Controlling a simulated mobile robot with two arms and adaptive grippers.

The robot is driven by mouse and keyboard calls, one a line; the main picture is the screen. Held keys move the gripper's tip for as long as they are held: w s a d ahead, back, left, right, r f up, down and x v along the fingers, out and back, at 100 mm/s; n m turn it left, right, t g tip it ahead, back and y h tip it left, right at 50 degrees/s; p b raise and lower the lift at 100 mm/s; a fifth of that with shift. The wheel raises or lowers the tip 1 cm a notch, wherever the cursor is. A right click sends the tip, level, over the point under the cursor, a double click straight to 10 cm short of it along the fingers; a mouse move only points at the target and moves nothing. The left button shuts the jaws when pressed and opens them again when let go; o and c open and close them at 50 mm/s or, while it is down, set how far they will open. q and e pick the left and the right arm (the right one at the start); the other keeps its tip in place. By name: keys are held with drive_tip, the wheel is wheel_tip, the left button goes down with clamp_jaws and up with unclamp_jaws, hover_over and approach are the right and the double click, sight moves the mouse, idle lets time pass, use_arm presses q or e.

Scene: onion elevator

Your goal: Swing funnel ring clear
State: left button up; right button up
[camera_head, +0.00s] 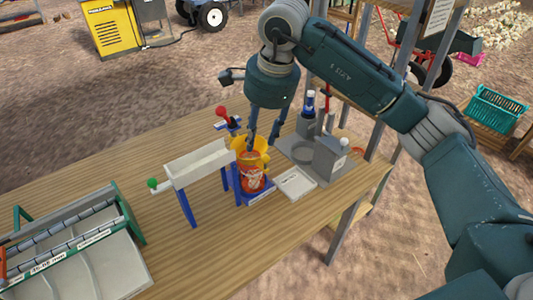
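A yellow funnel ring (240,146) sits at the top of an orange-red vessel or bag (252,180) on a blue stand (259,198). It is upright, just right of a pale trough. My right gripper (262,145) reaches down from above, its two dark fingers spread apart. One finger is at or over the yellow ring and partly covers it; the other is on its right side. I cannot tell whether either finger touches the ring. My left gripper is not in view.
A pale trough (200,163) on blue legs stands left of the ring, with a red-knobbed lever (222,112) behind. A grey device (330,158) and a flat pale plate (295,184) are at right. A roller rack (70,245) is at left. Bare tabletop lies in front.

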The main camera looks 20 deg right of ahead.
sight(266, 156)
drive_tip(key=shift+h, duration=0.5)
drive_tip(key=f+p, duration=0.1)
drive_tip(key=f, duration=0.1)
drive_tip(key=w+d+f+p, duration=0.1)
drive_tip(key=f, duration=0.2)
drive_tip(key=w+d+f+p, duration=0.1)
drive_tip(key=f, duration=0.2)
drive_tip(key=shift+d+f, duration=0.25)
drive_tip(key=shift+w+f, duration=0.15)
drive_tip(key=shift+f, duration=0.45)
clamp_jaws()
